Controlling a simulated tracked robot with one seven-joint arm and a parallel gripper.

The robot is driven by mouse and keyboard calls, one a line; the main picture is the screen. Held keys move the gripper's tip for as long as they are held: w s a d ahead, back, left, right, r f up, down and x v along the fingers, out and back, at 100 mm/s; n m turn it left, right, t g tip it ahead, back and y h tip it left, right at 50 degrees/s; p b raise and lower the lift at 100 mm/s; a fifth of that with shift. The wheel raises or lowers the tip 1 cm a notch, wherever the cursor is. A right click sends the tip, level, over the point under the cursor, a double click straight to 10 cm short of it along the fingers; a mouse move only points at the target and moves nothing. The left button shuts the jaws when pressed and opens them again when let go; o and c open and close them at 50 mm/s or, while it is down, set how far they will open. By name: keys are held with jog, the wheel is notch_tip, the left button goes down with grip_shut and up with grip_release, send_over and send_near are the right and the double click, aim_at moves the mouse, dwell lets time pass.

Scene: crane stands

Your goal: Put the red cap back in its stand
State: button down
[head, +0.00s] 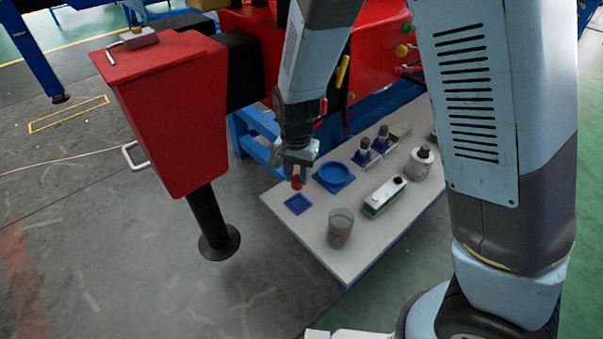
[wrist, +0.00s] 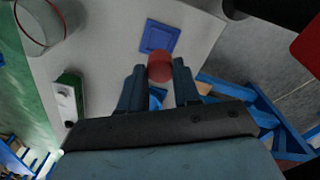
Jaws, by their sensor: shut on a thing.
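The red cap (wrist: 160,66) is between the fingertips of my gripper (wrist: 158,80) in the wrist view. In the head view my gripper (head: 298,170) is over the near left part of the table, with the red cap (head: 297,183) at its tip. A small square blue stand (head: 298,204) lies flat on the table just below the cap. In the wrist view the blue stand (wrist: 160,36) is just beyond the cap, and its near edge is close to the cap. I cannot tell how high the cap is above the table.
A red machine part (head: 172,110) with a black leg stands to the left.

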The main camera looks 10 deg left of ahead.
aim_at(298, 178)
jog(key=shift+w+d+f, duration=0.1)
jog(key=shift+f, duration=2.75)
jog(key=shift+f, duration=0.15)
jog(key=shift+f, duration=0.55)
jog(key=c, duration=0.7)
grip_release()
jog(key=shift+r, duration=2.45)
